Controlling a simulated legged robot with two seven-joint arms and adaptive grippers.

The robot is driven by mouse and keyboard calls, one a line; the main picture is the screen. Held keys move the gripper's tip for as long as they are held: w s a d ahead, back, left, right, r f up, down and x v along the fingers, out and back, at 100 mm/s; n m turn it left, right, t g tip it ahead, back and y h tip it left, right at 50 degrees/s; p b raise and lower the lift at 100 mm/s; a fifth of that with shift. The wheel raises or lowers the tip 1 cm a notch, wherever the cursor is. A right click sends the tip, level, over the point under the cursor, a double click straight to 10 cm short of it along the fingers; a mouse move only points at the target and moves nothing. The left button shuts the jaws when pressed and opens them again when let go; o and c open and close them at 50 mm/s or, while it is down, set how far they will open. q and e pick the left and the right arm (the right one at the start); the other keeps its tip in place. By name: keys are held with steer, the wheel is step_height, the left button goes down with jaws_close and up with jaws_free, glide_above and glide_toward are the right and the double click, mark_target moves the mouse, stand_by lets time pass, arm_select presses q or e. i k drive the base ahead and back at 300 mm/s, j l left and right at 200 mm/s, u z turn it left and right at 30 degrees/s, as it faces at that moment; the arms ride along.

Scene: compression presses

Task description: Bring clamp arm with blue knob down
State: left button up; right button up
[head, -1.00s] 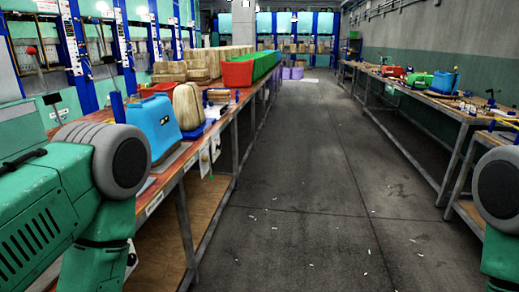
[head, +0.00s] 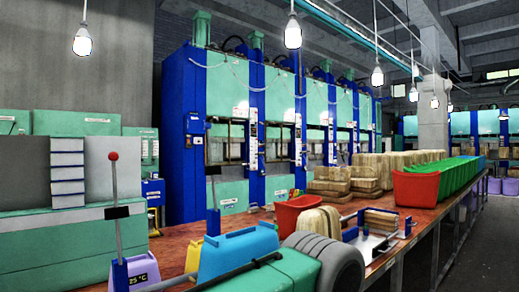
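A tall clamp lever (head: 115,210) with a red knob (head: 113,156) stands upright at the left, with a dark block at its middle and a blue base. A second upright lever (head: 214,185) stands near the centre left. Its small knob (head: 214,121) is dark, and its colour is too small to tell for sure. I make out no clearly blue knob.
A blue box (head: 238,252) and a purple display unit (head: 145,272) stand on the wooden bench (head: 178,240). Red bins (head: 416,188), green bins and stacked tan blocks line the bench to the right. Blue and green presses (head: 188,150) stand behind. An aisle runs at far right.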

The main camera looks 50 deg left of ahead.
mark_target(212, 170)
steer(key=i, duration=1)
steer(key=i+l+u, duration=0.15)
steer(key=i, duration=0.85)
steer(key=i+u, duration=0.25)
steer(key=u, duration=0.2)
steer(key=i+u, duration=0.3)
steer(key=u, duration=0.15)
steer(key=i+l+u, duration=0.1)
steer(key=i+u, duration=0.15)
steer(key=u, duration=0.2)
steer(key=i+l+u, duration=0.2)
steer(key=u, duration=2.5)
